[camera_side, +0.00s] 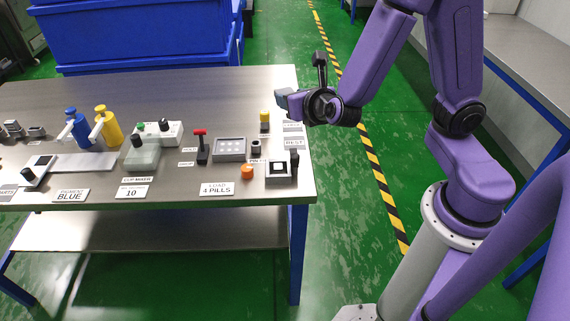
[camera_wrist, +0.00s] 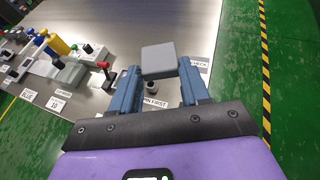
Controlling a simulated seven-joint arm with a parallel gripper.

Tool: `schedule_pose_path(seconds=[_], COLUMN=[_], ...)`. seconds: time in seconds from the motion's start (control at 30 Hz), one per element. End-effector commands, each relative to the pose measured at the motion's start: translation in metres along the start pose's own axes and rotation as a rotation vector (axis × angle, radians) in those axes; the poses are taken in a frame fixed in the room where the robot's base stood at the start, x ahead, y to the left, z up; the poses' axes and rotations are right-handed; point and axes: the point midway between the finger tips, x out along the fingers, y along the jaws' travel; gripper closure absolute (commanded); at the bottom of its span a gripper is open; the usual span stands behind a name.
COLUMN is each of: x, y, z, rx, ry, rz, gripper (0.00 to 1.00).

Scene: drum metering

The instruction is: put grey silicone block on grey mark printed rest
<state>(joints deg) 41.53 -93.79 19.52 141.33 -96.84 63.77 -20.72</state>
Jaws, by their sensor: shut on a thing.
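A grey silicone block (camera_wrist: 158,60) is held between the fingertips of my gripper (camera_wrist: 157,78) in the wrist view, seen from above as a flat square. In the side view my gripper (camera_side: 287,101) hangs above the right end of the table, and the block is hard to tell from the blue-grey fingers. A label reading REST (camera_side: 294,143) lies on the table below and slightly right of the gripper. Small pale plates (camera_side: 293,127) lie just behind that label; I cannot tell which surface carries the grey mark. In the wrist view the block and fingers cover part of this area.
A yellow-topped post (camera_side: 264,121), a grey tray (camera_side: 230,149), a red-handled lever (camera_side: 202,147), an orange knob (camera_side: 247,172) and a grey device (camera_side: 280,172) stand nearby. Yellow and blue bottles (camera_side: 107,125) are farther left. The table's right edge is close. The back of the table is clear.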

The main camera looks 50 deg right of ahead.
Motion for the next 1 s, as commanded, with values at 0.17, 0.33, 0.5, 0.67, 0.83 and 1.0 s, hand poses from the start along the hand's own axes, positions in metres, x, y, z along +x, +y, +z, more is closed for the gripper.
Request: schedule_pose_path(seconds=[0.17,0.33,0.5,0.67,0.83,1.0], x=[-0.030,-0.060,-0.087,-0.103,-0.109,-0.110], y=[0.008,0.001,-0.012,-0.022,-0.027,-0.027], z=[-0.048,-0.079,-0.097,-0.104,-0.106,-0.106], rx=[0.033,0.078,0.120,0.144,0.153,0.154], ry=[-0.001,-0.004,-0.003,-0.001,0.000,0.000], rz=[-0.100,-0.203,-0.292,-0.343,-0.365,-0.368], gripper=[0.84,0.84,0.84,0.84,0.84,0.84])
